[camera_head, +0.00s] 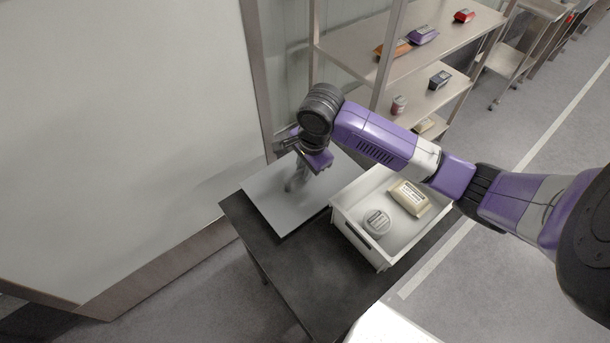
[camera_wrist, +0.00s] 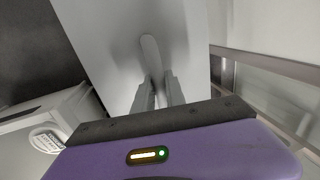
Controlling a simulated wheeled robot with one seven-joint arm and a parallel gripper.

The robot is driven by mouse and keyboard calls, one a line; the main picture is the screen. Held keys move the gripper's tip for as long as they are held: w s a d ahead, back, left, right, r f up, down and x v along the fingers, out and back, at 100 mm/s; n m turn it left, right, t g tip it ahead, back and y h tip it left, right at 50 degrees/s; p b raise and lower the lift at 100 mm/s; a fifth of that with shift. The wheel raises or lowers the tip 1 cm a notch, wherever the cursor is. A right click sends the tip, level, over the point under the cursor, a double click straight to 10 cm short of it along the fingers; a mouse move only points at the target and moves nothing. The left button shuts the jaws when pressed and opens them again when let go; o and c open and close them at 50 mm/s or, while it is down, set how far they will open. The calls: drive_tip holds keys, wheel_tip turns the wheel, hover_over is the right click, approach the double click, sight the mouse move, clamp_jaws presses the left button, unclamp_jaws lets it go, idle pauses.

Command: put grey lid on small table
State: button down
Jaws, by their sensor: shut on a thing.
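The grey lid (camera_head: 265,198) is a flat rectangular sheet over the back left part of the dark small table (camera_head: 290,270). It also fills the upper middle of the wrist view (camera_wrist: 105,45). My gripper (camera_head: 297,180) is above the lid, pointing down. In the wrist view its two fingers (camera_wrist: 165,92) are shut on the lid's upright grey handle (camera_wrist: 151,55). I cannot tell whether the lid touches the table or hangs just above it. My wrist and the lid hide the table's far part.
A white crate (camera_head: 352,238) stands on the table right of the lid, holding a round tin (camera_head: 377,222) and a beige package (camera_head: 409,198). A pale wall panel (camera_head: 120,120) is at the left. A shelf rack (camera_head: 440,50) with several items stands behind. The table's front is clear.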

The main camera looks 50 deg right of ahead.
sight(310, 184)
drive_tip(key=shift+f, duration=1.65)
drive_tip(key=shift+f, duration=0.1)
drive_tip(key=c, duration=1.4)
unclamp_jaws()
drive_tip(key=r, duration=0.4)
drive_tip(key=s+r, duration=0.1)
drive_tip(key=r, duration=0.3)
drive_tip(key=s+r, duration=0.1)
drive_tip(key=r, duration=0.3)
drive_tip(key=shift+s+a, duration=0.1)
drive_tip(key=shift+a, duration=0.25)
